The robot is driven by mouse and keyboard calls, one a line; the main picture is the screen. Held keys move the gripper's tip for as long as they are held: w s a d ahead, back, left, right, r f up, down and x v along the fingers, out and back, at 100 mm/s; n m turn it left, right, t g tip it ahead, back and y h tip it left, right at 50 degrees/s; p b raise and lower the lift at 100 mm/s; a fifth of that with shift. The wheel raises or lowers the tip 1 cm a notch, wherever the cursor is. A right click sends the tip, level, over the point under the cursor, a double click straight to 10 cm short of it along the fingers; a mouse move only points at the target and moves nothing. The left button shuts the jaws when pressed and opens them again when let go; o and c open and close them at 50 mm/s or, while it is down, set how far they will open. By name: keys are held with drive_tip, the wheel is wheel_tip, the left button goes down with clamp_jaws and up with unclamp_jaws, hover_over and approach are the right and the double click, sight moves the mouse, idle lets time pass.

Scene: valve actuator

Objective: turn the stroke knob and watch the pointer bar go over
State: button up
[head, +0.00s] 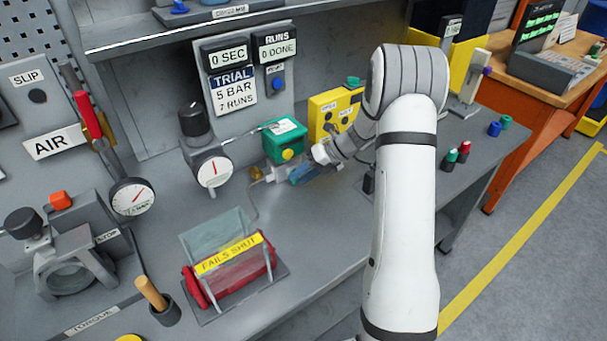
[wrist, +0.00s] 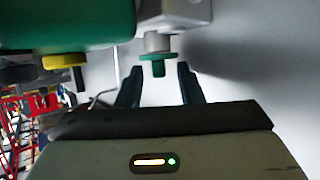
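In the wrist view a small green knob (wrist: 158,65) on a grey collar hangs under a grey block (wrist: 180,15). My gripper (wrist: 160,78) is open, one dark finger on each side of this knob, with gaps showing. Left of it is a green housing (wrist: 65,22) with a yellow knob (wrist: 63,61) and a dark knob (wrist: 17,73). In the head view the green box (head: 284,138) with its yellow knob (head: 288,155) stands left of my gripper, whose fingertips are unclear there. No label tells which is the stroke knob. I cannot make out a pointer bar.
A yellow box (head: 323,113) stands behind my wrist. A red cylinder with a FAILS SHUT plate (head: 229,254) lies in front. A round gauge (head: 213,172) is to the left. Red and green buttons (head: 464,147) sit right of my arm. The front bench is partly clear.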

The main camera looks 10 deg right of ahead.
drive_tip(key=shift+c, duration=0.2)
clamp_jaws()
